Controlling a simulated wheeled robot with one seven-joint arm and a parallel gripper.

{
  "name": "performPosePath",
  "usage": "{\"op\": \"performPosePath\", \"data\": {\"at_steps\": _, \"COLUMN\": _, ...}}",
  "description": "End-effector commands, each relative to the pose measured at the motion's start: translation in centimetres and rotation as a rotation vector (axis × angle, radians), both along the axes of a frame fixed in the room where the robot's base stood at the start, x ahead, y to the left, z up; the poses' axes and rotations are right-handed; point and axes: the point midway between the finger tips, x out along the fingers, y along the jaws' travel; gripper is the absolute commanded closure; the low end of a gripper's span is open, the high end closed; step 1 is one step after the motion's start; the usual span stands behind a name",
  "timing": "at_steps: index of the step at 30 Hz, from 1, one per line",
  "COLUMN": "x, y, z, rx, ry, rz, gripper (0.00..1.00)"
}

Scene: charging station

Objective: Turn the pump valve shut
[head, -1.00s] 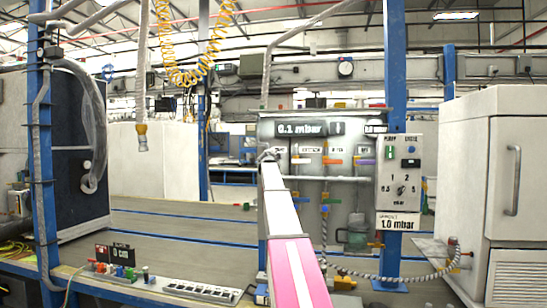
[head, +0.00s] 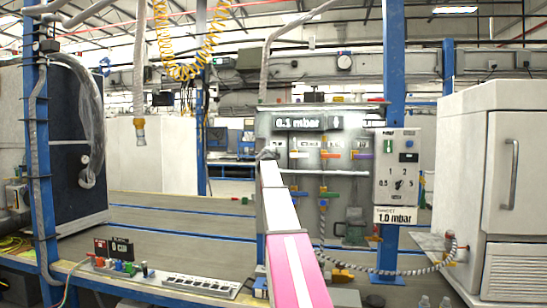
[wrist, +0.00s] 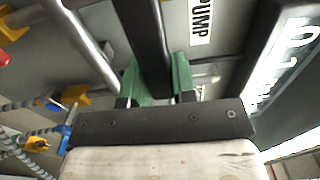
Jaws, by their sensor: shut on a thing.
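In the wrist view, my gripper (wrist: 156,82) has its green-padded fingers closed on a dark bar (wrist: 150,40), which I take to be the pump valve's handle. A white PUMP label (wrist: 201,20) lies just right of it. In the head view, my white and pink arm reaches to the left edge of the grey valve panel (head: 345,190). The gripper and the pump valve cannot be made out there. The display (head: 298,123) on the panel reads 0.1 mbar.
Orange (head: 330,154) and other coloured valve handles sit right of my arm. A control box (head: 396,170) with a dial hangs on a blue post, above a 1.0 mbar sign (head: 395,215). A white cabinet (head: 485,130) stands at right. A power strip (head: 200,286) lies on the bench.

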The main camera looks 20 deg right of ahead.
Motion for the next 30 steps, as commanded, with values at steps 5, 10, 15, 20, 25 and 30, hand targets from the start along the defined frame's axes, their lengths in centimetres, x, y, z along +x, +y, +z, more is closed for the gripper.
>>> {"op": "performPosePath", "data": {"at_steps": 5, "x": -0.1, "y": 0.0, "z": -0.1, "rx": 0.006, "ry": 0.0, "rz": -0.001, "gripper": 0.49}}
{"op": "performPosePath", "data": {"at_steps": 10, "x": -0.1, "y": 0.0, "z": -0.1, "rx": 0.004, "ry": 0.0, "rz": -0.001, "gripper": 0.49}}
{"op": "performPosePath", "data": {"at_steps": 15, "x": -0.2, "y": 0.1, "z": -0.1, "rx": 0.004, "ry": 0.0, "rz": 0.0, "gripper": 0.49}}
{"op": "performPosePath", "data": {"at_steps": 20, "x": -1.2, "y": 0.7, "z": -0.1, "rx": 0.002, "ry": 0.0, "rz": 0.0, "gripper": 0.49}}
{"op": "performPosePath", "data": {"at_steps": 25, "x": -3.3, "y": 2.1, "z": -0.2, "rx": 0.002, "ry": 0.0, "rz": 0.0, "gripper": 0.49}}
{"op": "performPosePath", "data": {"at_steps": 30, "x": -6.1, "y": 3.9, "z": -0.2, "rx": 0.004, "ry": 0.0, "rz": 0.0, "gripper": 0.49}}
